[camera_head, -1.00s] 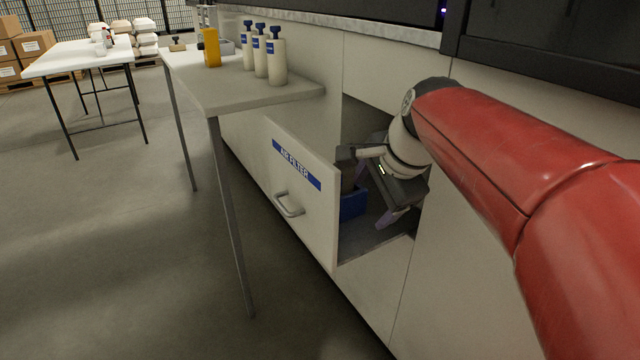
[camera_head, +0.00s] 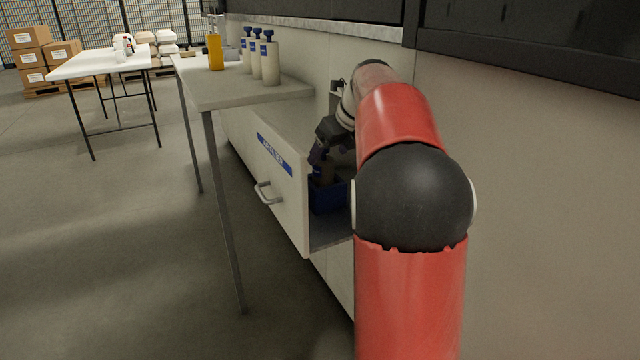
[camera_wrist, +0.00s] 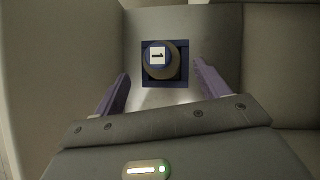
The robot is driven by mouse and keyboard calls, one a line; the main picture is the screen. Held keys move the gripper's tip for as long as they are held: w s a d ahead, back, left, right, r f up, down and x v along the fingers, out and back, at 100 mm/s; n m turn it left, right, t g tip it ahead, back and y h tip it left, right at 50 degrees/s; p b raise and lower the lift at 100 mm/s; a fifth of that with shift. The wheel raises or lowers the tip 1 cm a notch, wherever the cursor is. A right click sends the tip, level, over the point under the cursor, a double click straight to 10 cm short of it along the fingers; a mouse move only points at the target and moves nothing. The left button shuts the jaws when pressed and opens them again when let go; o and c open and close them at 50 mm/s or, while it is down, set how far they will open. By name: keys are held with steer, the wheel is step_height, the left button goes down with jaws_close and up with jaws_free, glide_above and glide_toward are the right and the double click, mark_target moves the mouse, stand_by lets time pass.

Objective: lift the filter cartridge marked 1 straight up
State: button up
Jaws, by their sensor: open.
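The filter cartridge marked 1 (camera_wrist: 158,57) stands in a square blue holder (camera_wrist: 148,82), and its blue cap with a white label faces the wrist camera. My gripper (camera_wrist: 161,70) is open, with one purple finger to either side of the cartridge in that view and visible gaps between. It is not closed on anything. In the head view my gripper (camera_head: 320,157) points down into the open drawer, just over the blue holder (camera_head: 327,198). The cartridge's body is mostly hidden there by the holder and the gripper.
The drawer front (camera_head: 280,165) with its AIR FILTER label stands pulled out, close to the left of my gripper. A side table (camera_head: 225,92) holds several blue-capped bottles (camera_head: 271,62) and a yellow container (camera_head: 215,52). The cabinet wall is close behind and right.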

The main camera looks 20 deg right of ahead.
mark_target(325, 158)
steer(key=x, duration=0.5)
steer(key=shift+w+d+f+b, duration=0.1)
steer(key=shift+w+b, duration=0.15)
steer(key=shift+b, duration=0.05)
steer(key=shift+c, duration=0.2)
steer(key=c, duration=1.4)
step_height(325, 158, up, 20)
steer(key=p, duration=0.5)
steer(key=shift+p, duration=0.3)
